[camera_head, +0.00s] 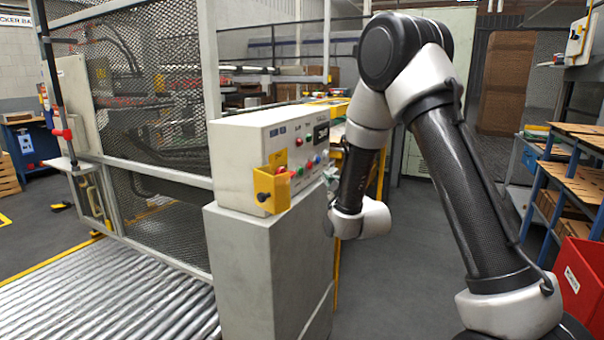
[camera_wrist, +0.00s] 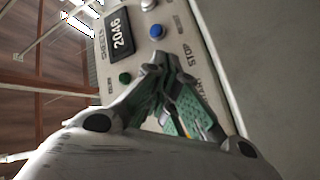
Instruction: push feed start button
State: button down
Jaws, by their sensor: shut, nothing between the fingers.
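A pale control panel (camera_head: 235,150) stands on a grey pedestal with a display and several coloured buttons on its sloped face. In the wrist view the panel (camera_wrist: 215,72) appears turned, with a display reading 2046 (camera_wrist: 121,34), a blue button (camera_wrist: 157,31) and a green button (camera_wrist: 125,77). Words like STOP and START are partly readable beside the fingers. Which button is the feed start cannot be read. My gripper (camera_wrist: 160,62) is shut and empty, its tips close in front of the panel; contact cannot be told. It also shows at the panel's right end (camera_head: 331,174).
A yellow box (camera_head: 271,188) with a red button juts from the panel's front left. A mesh fence (camera_head: 150,120) and roller conveyor (camera_head: 110,295) lie left. Wooden-topped shelving (camera_head: 570,170) and a red bin (camera_head: 585,280) stand right. Grey floor is open behind my arm.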

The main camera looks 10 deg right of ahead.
aim_at(300, 171)
jog(key=shift+w+a, duration=0.75)
jog(key=shift+a, duration=0.3)
jog(key=shift+w+a, duration=0.75)
jog(key=shift+a, duration=0.3)
jog(key=shift+a, duration=0.1)
jog(key=shift+w+a, duration=0.25)
